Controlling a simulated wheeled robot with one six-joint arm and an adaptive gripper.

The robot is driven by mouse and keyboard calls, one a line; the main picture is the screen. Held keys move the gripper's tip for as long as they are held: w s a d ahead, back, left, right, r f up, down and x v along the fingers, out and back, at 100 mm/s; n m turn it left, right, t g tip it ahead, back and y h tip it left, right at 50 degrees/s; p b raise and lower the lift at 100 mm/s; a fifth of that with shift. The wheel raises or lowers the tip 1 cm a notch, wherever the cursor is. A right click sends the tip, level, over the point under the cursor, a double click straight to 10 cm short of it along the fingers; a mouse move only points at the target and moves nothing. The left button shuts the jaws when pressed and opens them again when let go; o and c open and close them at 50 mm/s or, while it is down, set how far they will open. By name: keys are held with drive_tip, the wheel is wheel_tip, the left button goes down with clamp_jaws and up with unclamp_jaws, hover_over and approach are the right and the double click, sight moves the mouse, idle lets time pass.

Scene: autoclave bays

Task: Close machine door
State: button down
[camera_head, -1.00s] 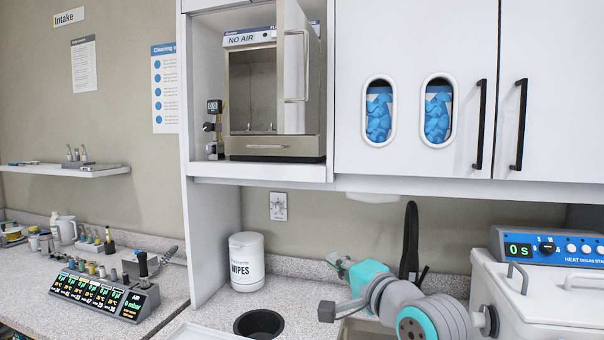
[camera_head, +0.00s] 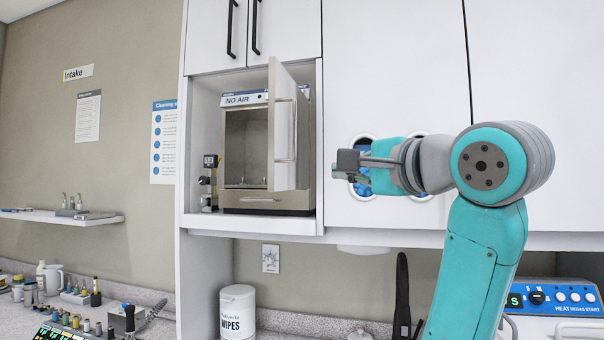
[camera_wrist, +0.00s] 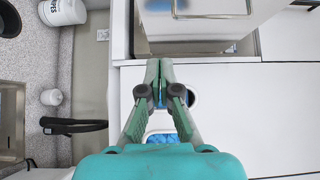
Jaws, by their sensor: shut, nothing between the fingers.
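The machine (camera_head: 235,160) is a metal box labelled NO AIR inside an open cabinet niche. Its door (camera_head: 284,130) is hinged on the right side and stands open, swung outward toward me, with a vertical bar handle on it. The chamber inside looks empty. My gripper (camera_head: 345,164) is raised to the right of the door, in front of the white cabinet doors, apart from the machine door. In the wrist view my gripper (camera_wrist: 160,75) is shut and empty, and the machine (camera_wrist: 190,35) shows just beyond the fingertips.
White cabinet doors (camera_head: 400,60) stand behind my arm, with oval glove windows partly hidden by it. A wipes tub (camera_head: 237,310) sits on the counter below. A shelf (camera_head: 60,217) is at left. A blue control panel (camera_head: 555,298) is at lower right.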

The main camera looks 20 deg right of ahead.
approach(282, 173)
drive_tip(key=w+d, duration=0.2)
drive_tip(key=w, duration=0.2)
drive_tip(key=shift+w+a+f, duration=0.1)
drive_tip(key=shift+w+a, duration=0.5)
drive_tip(key=shift+a, duration=0.15)
drive_tip(key=shift+w+a, duration=0.55)
drive_tip(key=shift+a, duration=0.2)
